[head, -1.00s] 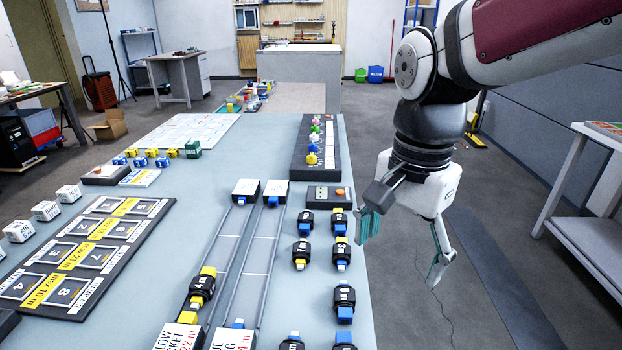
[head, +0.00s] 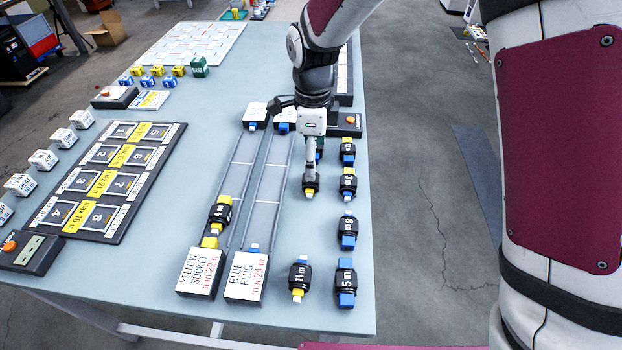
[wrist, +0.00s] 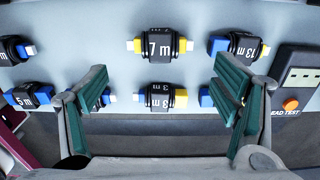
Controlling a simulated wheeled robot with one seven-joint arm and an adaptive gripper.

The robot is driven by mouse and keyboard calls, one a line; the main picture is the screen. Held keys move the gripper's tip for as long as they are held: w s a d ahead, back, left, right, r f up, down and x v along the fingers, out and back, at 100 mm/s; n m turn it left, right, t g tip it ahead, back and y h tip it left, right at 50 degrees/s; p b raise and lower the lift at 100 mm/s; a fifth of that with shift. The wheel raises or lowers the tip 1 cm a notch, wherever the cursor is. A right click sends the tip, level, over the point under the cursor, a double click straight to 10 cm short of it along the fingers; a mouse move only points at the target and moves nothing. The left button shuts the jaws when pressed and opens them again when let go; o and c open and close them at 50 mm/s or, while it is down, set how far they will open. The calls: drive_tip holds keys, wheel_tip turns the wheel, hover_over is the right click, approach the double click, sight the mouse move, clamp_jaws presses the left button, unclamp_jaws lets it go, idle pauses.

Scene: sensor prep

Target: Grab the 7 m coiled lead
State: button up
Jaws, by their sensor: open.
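The 7 m coiled lead (wrist: 160,44) lies on the table in the wrist view, black with a white label and yellow ends. In the head view it is the black lead (head: 310,183) partly hidden under my gripper (head: 314,163). My gripper also shows in the wrist view (wrist: 163,88), its teal-padded fingers wide apart and empty. The 7 m lead appears beyond the fingertips, centred between them sideways; I see no contact.
The 13 m lead (wrist: 235,46) lies beside it, and a 3 m lead (wrist: 160,96) shows between the fingers. The 11 m lead (head: 300,276) and 5 m lead (head: 346,283) lie nearer the table's front. The lead-test box (wrist: 298,75) is at right. Rails (head: 255,185) run left.

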drive_tip(key=shift+a+f+b, duration=0.2)
drive_tip(key=shift+f+b, duration=0.15)
drive_tip(key=shift+f, duration=3.6)
drive_tip(key=c, duration=1.3)
